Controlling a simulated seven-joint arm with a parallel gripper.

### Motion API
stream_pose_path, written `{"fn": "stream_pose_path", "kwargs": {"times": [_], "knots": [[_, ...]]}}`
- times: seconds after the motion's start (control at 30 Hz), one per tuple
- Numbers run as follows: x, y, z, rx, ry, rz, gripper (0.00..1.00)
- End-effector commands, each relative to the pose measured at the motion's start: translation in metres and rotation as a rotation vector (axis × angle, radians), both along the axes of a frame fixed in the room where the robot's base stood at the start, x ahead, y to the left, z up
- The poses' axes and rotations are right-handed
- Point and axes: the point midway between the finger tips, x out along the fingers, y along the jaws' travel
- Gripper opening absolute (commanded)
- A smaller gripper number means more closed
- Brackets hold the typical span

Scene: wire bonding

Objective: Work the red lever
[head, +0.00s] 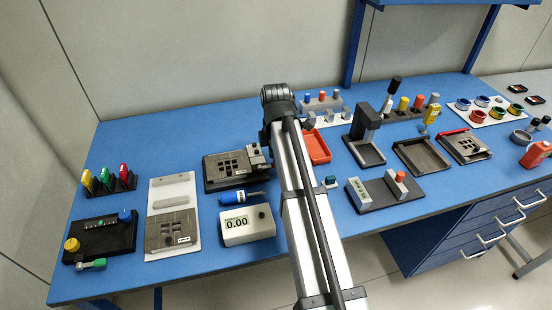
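A red bar (453,132) lies along the upper left edge of a dark slotted fixture (477,153) at the right of the bench; it looks like the red lever, but it is too small to tell how it is hinged. A small block with an orange-red top (400,177) stands on a dark base (408,194) nearer the front. My arm rises through the middle of the head view, left of both. My gripper cannot be made out in this view.
A dark empty tray (402,147) and a dark upright stand (367,117) are left of the slotted fixture. Bare blue bench (480,186) lies in front.

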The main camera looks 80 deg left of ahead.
Motion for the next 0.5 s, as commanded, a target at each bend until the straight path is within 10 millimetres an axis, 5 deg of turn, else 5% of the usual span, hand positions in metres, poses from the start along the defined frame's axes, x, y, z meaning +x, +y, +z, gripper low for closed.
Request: {"fn": "stream_pose_path", "kwargs": {"times": [0.5], "knots": [[0.0, 0.0, -0.0089, 0.0, 0.0, 0.0, 0.39]]}}
